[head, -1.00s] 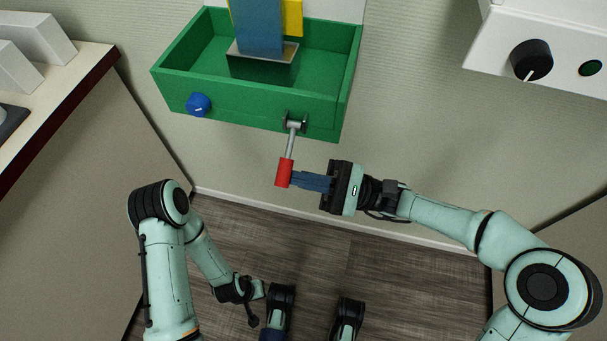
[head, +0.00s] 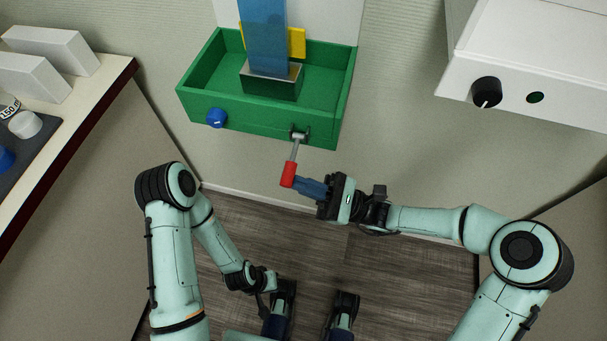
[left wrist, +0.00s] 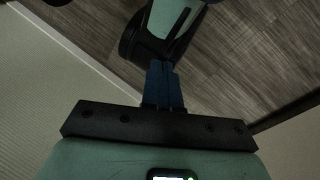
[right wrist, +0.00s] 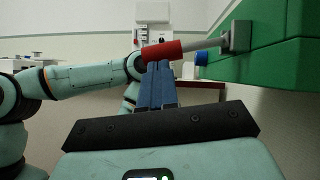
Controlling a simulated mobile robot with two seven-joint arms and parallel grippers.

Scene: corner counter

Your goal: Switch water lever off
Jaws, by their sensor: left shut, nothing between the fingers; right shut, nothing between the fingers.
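The water lever (head: 289,174) has a grey shaft and a red handle. It hangs down from the front right of a green box (head: 160,95) on the wall. My right gripper (head: 303,186) is shut, its blue fingers right beside the red handle; whether they touch it I cannot tell. In the right wrist view the red handle (right wrist: 163,51) lies just past the fingertips (right wrist: 158,66). My left gripper (left wrist: 162,68) is shut and empty, low over the floor, away from the lever; in the head view its fingers are hard to make out.
A blue knob (head: 217,118) sits at the box's front left. A blue column (head: 264,40) stands in the box. A white unit with a black knob (head: 487,92) is at right. A counter with white blocks (head: 55,50) is at left.

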